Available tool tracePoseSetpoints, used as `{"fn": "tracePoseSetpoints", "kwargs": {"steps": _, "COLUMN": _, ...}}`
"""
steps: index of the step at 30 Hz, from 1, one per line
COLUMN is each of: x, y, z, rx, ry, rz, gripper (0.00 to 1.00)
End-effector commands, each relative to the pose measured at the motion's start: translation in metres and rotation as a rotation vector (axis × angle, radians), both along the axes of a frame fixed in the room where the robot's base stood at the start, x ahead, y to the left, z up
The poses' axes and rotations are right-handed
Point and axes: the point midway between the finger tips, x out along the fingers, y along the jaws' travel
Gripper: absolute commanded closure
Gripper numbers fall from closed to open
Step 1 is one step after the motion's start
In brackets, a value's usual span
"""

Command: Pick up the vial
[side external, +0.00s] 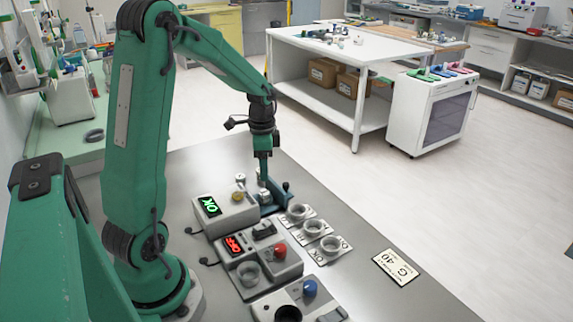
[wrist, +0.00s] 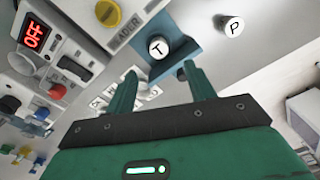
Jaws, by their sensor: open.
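A vial with a round white top marked T (wrist: 159,47) stands in a blue holder (wrist: 188,47) beside the reader. In the side view the blue holder (side external: 274,206) is below my gripper (side external: 264,174). In the wrist view my gripper (wrist: 159,72) is open, its two green fingers apart and empty, with the T top just beyond the fingertips. A second small cylinder, its white top marked P (wrist: 234,27), stands apart on the bench, and it also shows in the side view (side external: 240,178).
The reader (side external: 222,215) with a lit green OK and yellow knob sits close beside the holder. A box with a red OFF display (side external: 235,245) stands nearer the camera. Several grey cups (side external: 314,226) stand on white cards. The bench around the G 40 card (side external: 397,267) is clear.

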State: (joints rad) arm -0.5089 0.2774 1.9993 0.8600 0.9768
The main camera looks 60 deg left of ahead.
Motion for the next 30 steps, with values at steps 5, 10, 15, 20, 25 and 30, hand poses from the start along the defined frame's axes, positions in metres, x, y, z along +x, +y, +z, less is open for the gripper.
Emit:
{"fn": "tracePoseSetpoints", "kwargs": {"steps": 5, "x": 0.000, "y": 0.004, "z": -0.003, "rx": -0.003, "ry": 0.005, "rz": -0.006, "gripper": 0.46}}
{"fn": "tracePoseSetpoints", "kwargs": {"steps": 10, "x": 0.000, "y": 0.003, "z": -0.009, "rx": -0.003, "ry": 0.005, "rz": -0.006, "gripper": 0.46}}
{"fn": "tracePoseSetpoints", "kwargs": {"steps": 15, "x": 0.000, "y": 0.003, "z": -0.023, "rx": -0.004, "ry": 0.006, "rz": -0.005, "gripper": 0.46}}
{"fn": "tracePoseSetpoints", "kwargs": {"steps": 20, "x": 0.000, "y": 0.003, "z": -0.029, "rx": -0.002, "ry": 0.004, "rz": -0.005, "gripper": 0.46}}
{"fn": "tracePoseSetpoints", "kwargs": {"steps": 25, "x": 0.000, "y": 0.003, "z": -0.031, "rx": -0.002, "ry": 0.004, "rz": -0.005, "gripper": 0.46}}
{"fn": "tracePoseSetpoints", "kwargs": {"steps": 30, "x": -0.003, "y": 0.002, "z": -0.043, "rx": -0.004, "ry": 0.007, "rz": -0.005, "gripper": 0.46}}
